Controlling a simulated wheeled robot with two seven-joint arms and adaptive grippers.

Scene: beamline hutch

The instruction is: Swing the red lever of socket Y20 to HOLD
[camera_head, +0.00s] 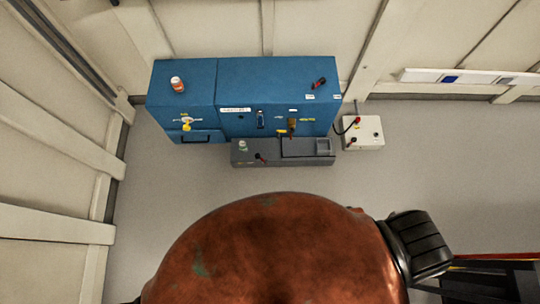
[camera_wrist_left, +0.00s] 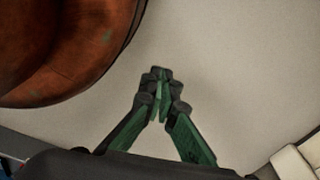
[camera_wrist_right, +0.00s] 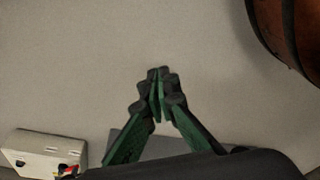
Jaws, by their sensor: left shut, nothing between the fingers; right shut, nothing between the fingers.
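Several red-and-black parts that could be the lever show in the head view, and their labels are too small to read, so I cannot tell which is socket Y20. One red-and-black part (camera_head: 319,83) lies on top of the blue cabinet, another (camera_head: 260,157) is on the low grey box, and red parts (camera_head: 357,120) are on the white box (camera_head: 375,133). My left gripper (camera_wrist_left: 159,75) is shut and empty above bare floor. My right gripper (camera_wrist_right: 157,75) is shut and empty; the white box (camera_wrist_right: 45,152) shows lower left in its view, apart from the fingers.
The blue cabinet (camera_head: 185,103) stands against the back wall, with the grey box (camera_head: 250,148) before it. An orange-and-white container (camera_head: 177,84) stands on top. Bare floor (camera_head: 450,160) lies to the right. A wall (camera_head: 55,150) bounds the left.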

